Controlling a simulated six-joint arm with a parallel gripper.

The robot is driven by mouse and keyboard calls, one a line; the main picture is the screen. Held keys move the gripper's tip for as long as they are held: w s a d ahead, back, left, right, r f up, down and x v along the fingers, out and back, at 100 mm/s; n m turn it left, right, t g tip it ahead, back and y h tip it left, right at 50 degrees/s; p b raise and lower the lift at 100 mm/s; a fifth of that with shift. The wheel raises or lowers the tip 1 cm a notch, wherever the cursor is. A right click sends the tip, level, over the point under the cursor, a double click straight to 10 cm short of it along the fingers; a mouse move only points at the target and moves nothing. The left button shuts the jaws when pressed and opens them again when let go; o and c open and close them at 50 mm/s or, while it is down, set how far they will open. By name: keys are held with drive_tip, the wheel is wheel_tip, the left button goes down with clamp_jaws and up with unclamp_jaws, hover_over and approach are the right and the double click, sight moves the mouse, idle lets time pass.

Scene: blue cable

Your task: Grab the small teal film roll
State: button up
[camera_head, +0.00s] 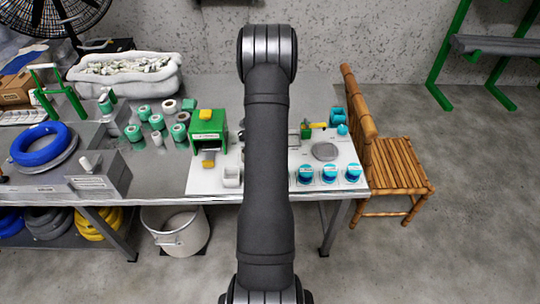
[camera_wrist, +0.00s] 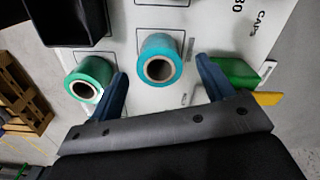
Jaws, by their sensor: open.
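A small teal film roll (camera_wrist: 159,60) with a pale core and dark hole stands on end on a white board, in the wrist view. My gripper (camera_wrist: 162,68) is open, with one dark blue finger on each side of the roll. Clear gaps show between the roll and both fingers; the height of the fingertips over the board is hard to tell. A greener roll (camera_wrist: 90,79) stands to the left, outside the left finger and close to it. In the head view my arm hides the gripper and the middle of the board.
A green and yellow object (camera_wrist: 236,73) lies right of the right finger. A dark bin (camera_wrist: 62,20) stands at the upper left. In the head view, several blue-lidded containers (camera_head: 329,173) line the white board's (camera_head: 345,158) front right, and a green dispenser (camera_head: 208,124) stands left.

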wheel_tip(320, 180, down, 4)
drive_tip(key=shift+f, duration=0.1)
drive_tip(key=c, duration=1.1)
drive_tip(key=shift+r, duration=0.2)
